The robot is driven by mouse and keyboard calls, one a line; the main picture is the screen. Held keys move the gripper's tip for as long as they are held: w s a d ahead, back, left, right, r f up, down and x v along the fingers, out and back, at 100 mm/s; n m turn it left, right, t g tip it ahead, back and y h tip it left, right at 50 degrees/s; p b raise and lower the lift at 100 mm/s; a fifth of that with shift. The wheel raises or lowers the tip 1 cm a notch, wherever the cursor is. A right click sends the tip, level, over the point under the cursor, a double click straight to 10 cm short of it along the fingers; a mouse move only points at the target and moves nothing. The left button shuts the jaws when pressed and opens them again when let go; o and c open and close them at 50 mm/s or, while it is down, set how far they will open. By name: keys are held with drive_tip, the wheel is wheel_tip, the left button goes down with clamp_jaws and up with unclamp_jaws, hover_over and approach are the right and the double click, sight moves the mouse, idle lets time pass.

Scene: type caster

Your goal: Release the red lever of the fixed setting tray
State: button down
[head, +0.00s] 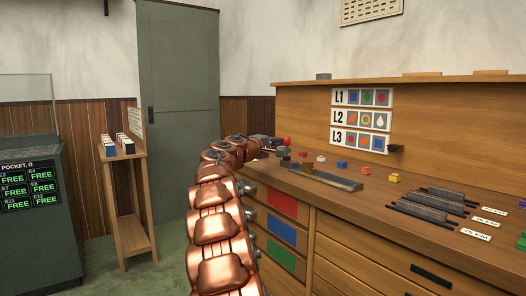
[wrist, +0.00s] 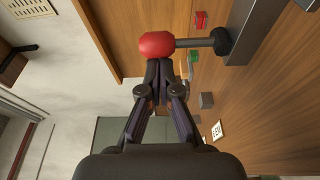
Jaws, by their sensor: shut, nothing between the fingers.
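The red lever is a red knob (wrist: 157,44) on a thin metal rod that runs to a dark round pivot (wrist: 221,41) beside the metal setting tray (wrist: 252,38). My gripper (wrist: 160,66) is shut and empty. Its fingertips are right at the red knob in the wrist view; I cannot tell whether they touch it. In the head view the red knob (head: 286,141) stands above the left end of the setting tray (head: 325,180) on the bench. My gripper (head: 268,142) shows just left of the knob, partly hidden by my copper arm.
The wooden bench (head: 420,200) holds small coloured blocks, several dark bar trays (head: 430,207) and white labels at right. Picture signs L1, L2 and L3 (head: 362,119) hang on the backboard. A side stand (head: 124,155) and a display cabinet (head: 30,190) are at left.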

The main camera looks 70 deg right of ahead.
drive_tip(key=shift+s, duration=0.1)
idle(0.6)
drive_tip(key=shift+w+d+r+p, duration=0.15)
drive_tip(key=shift+w+p, duration=0.4)
drive_tip(key=shift+w, duration=1.5)
drive_tip(key=shift+s+a, duration=0.15)
drive_tip(key=shift+a, duration=0.4)
drive_tip(key=v, duration=0.9)
drive_tip(key=shift+w, duration=0.25)
drive_tip(key=shift+a, duration=0.1)
